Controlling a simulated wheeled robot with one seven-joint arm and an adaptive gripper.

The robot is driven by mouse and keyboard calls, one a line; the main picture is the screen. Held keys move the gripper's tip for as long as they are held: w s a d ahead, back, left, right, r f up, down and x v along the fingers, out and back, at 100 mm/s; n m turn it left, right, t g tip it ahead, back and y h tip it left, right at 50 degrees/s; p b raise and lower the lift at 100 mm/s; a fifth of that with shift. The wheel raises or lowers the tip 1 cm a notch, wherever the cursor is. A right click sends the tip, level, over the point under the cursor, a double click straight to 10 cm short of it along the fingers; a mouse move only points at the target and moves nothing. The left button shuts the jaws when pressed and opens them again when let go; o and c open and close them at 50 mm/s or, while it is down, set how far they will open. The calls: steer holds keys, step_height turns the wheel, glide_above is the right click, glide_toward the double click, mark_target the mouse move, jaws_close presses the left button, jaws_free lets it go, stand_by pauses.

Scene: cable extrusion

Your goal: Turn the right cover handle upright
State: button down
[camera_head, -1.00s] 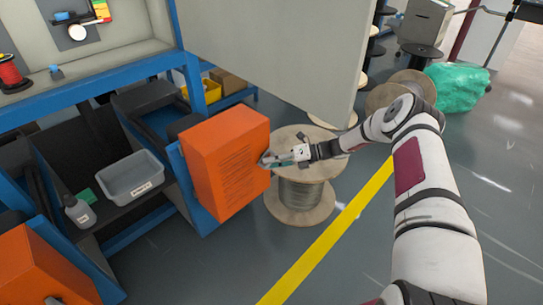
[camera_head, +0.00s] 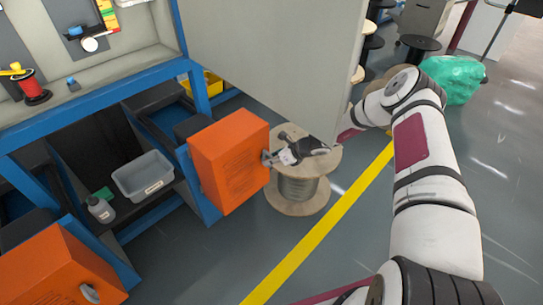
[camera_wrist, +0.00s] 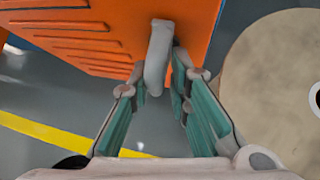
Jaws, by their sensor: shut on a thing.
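The right orange cover (camera_head: 230,165) stands on the blue frame in the head view. Its side with slots also fills the top of the wrist view (camera_wrist: 75,35). A grey cover handle (camera_wrist: 158,55) sticks out from the cover in the wrist view. My gripper (camera_wrist: 164,75) has its teal-padded fingers on either side of the handle's end and is shut on it. In the head view my gripper (camera_head: 268,159) is at the cover's right face; the handle itself is mostly hidden there.
A wooden cable spool (camera_head: 298,190) stands just right of the cover. A large grey panel (camera_head: 275,60) hangs above and hides part of my arm. Another orange cover (camera_head: 60,270) with a pale handle (camera_head: 89,293) is at lower left. A grey bin (camera_head: 143,178) sits on the shelf.

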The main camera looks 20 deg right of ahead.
steer(key=shift+s+a+r+n+t+h+p, duration=0.1)
steer(key=shift+a+r+n+t+h+p, duration=0.25)
steer(key=shift+p, duration=0.6)
steer(key=shift+a+f, duration=0.15)
steer(key=shift+a+f+h+p, duration=0.2)
steer(key=shift+h+p, duration=0.05)
steer(key=shift+p, duration=0.4)
steer(key=c, duration=1.7)
jaws_free()
steer(key=shift+o, duration=0.2)
steer(key=shift+d, duration=0.4)
steer(key=shift+d+r, duration=0.1)
steer(key=shift+d, duration=0.05)
steer(key=v, duration=1.1)
steer(key=shift+s+r, duration=0.2)
steer(key=shift+s, duration=0.05)
